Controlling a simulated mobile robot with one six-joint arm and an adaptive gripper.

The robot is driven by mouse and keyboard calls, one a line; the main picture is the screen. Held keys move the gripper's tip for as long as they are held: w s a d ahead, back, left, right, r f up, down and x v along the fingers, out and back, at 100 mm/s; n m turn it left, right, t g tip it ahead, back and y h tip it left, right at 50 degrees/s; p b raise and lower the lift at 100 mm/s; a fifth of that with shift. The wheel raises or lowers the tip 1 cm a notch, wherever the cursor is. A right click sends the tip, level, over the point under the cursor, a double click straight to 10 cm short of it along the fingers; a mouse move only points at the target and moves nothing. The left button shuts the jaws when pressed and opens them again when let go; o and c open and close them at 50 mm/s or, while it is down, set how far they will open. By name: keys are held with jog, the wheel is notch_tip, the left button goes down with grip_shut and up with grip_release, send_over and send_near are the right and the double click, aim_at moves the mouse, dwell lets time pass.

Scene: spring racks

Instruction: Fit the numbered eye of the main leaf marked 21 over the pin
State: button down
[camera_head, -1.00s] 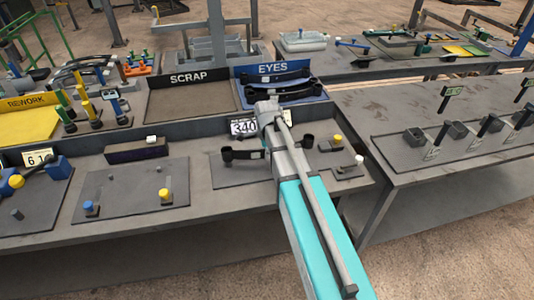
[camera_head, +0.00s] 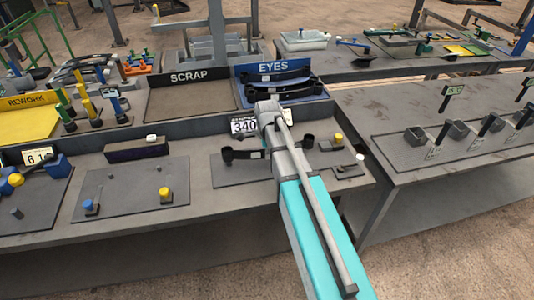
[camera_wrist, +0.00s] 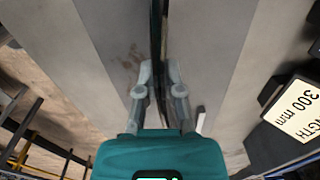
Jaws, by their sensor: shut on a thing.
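A dark main leaf (camera_head: 247,154) with a rolled eye at each end shows behind my arm in the head view, low over a grey plate (camera_head: 225,177). A small pale tag is on it; its number is too small to read. In the wrist view, my gripper (camera_wrist: 159,72) is shut on the leaf, seen edge-on as a thin dark strip (camera_wrist: 157,25). In the head view, my arm hides the jaws and the leaf's middle. I cannot tell which pin belongs to this leaf. A yellow-topped pin (camera_head: 338,139) and a white-topped one (camera_head: 360,157) stand to the right.
The blue EYES tray (camera_head: 245,102) holds several dark leaves behind. A 340 sign (camera_head: 243,126) stands behind the leaf. The SCRAP tray (camera_head: 190,105) looks empty. A left plate (camera_head: 125,185) carries blue and yellow posts. A 300 mm sign (camera_wrist: 300,108) shows in the wrist view.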

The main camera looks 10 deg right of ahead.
jog(key=shift+f+b, duration=1.5)
jog(key=shift+b, duration=0.05)
dwell(3.5)
jog(key=shift+a, duration=0.15)
dwell(1.3)
jog(key=c, duration=0.7)
grip_release()
jog(key=o, duration=0.5)
jog(key=shift+c, duration=0.2)
jog(key=shift+r, duration=0.2)
